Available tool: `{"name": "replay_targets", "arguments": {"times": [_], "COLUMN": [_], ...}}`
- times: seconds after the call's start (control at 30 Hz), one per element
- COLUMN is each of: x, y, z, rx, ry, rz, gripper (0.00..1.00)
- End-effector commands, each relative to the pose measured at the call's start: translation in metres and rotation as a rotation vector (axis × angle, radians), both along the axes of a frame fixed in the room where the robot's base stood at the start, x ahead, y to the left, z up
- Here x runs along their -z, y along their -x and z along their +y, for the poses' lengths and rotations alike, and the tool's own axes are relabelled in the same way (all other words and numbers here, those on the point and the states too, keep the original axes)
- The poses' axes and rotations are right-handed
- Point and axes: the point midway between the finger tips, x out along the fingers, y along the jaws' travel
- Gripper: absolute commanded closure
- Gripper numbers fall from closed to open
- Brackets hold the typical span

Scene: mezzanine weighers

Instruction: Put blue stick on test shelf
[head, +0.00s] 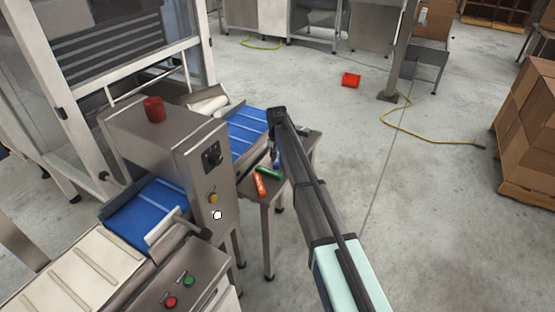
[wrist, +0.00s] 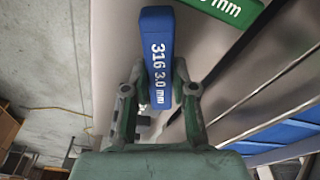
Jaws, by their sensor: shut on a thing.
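The blue stick (wrist: 157,40), marked "316 3.0 mm", is between the fingers of my gripper (wrist: 161,92) in the wrist view. My gripper is shut on it, with the stick's far end reaching out past the fingertips. In the head view a small part of the blue stick (head: 277,160) shows beside my arm, which hides most of the gripper. The stick is over the small steel shelf (head: 248,192) beside the machine; I cannot tell whether it touches the surface. The shelf's surface also shows in the wrist view (wrist: 112,30).
A green stick (head: 270,173) and an orange stick (head: 259,185) lie on the shelf near the blue one. A steel machine (head: 160,140) with a blue conveyor belt (head: 247,130) stands left.

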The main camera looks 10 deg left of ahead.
Motion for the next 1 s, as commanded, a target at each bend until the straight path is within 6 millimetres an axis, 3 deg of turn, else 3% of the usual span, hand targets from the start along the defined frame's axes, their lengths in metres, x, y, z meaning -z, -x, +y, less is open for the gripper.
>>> {"name": "replay_targets", "arguments": {"times": [0.13,0.53,0.57,0.6,1.0], "x": [0.017,0.023,0.022,0.022,0.017], "y": [0.0,0.0,0.0,0.0,0.0], "z": [0.0,0.0,0.0,0.0,0.0], "rx": [0.0,0.0,0.0,0.0,0.0], "ry": [0.0,0.0,0.0,0.0,0.0], "rz": [0.001,0.0,0.0,0.0,-0.001], "gripper": [1.0,1.0,0.63,0.49,0.49]}}
